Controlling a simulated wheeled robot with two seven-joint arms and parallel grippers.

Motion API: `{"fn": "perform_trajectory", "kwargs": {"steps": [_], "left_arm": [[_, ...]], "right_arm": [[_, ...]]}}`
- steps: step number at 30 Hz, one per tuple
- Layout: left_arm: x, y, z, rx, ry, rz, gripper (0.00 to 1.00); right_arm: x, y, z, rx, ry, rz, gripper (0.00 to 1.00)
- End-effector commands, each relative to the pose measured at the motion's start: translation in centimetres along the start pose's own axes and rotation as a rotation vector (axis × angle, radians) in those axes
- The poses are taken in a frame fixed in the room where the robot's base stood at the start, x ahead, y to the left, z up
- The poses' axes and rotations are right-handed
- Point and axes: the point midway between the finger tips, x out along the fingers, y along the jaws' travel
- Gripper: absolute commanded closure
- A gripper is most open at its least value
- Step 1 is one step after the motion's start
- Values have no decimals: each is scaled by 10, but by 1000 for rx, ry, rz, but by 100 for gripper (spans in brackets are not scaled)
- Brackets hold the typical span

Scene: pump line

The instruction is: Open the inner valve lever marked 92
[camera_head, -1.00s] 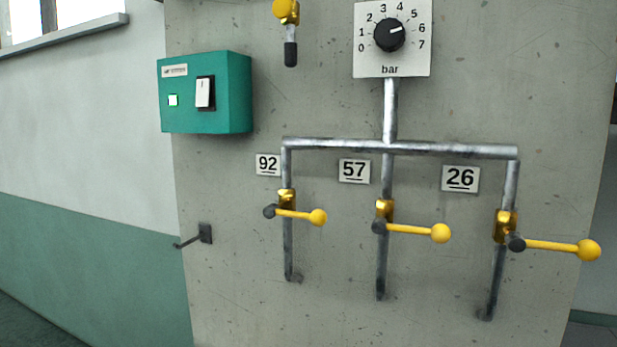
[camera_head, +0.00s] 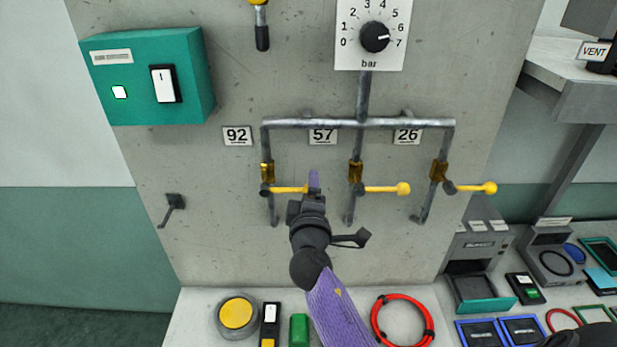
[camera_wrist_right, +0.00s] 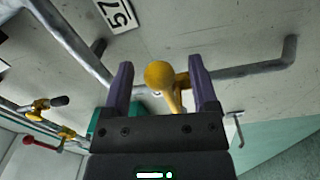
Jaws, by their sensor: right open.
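The lever marked 92 (camera_head: 288,190) is a yellow bar on a brass valve (camera_head: 267,171). It points sideways to the right, across its upright pipe. The plate 92 (camera_head: 237,136) is above and left of it. My right gripper (camera_head: 314,185) is at the lever's free end and hides its ball in the head view. In the right wrist view the yellow ball (camera_wrist_right: 160,74) sits between the two open purple fingers of my right gripper (camera_wrist_right: 160,68). It is not gripped. My left gripper is not in view.
Levers 57 (camera_head: 385,189) and 26 (camera_head: 472,188) also point right, close by on the same pipework. A teal switch box (camera_head: 190,75) is upper left, and a hook (camera_head: 174,203) is below it. A bench below holds a yellow button (camera_head: 236,313) and a red cable coil (camera_head: 377,320).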

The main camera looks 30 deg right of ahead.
Motion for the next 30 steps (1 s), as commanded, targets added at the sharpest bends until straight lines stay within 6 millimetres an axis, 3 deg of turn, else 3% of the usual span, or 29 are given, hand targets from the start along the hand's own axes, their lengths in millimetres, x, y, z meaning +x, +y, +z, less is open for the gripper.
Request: {"fn": "perform_trajectory", "kwargs": {"steps": [6, 14, 17, 25, 30], "left_arm": [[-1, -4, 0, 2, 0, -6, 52], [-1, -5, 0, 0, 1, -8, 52], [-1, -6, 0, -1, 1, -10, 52], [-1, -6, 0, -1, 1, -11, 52], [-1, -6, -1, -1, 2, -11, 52]], "right_arm": [[25, 0, 0, 1, 1, -1, 24], [27, -1, 0, 1, 2, -2, 24], [27, -1, 0, 1, 2, -2, 41], [27, -1, 0, 1, 2, -2, 99], [27, -1, 0, 1, 2, -2, 100]]}}
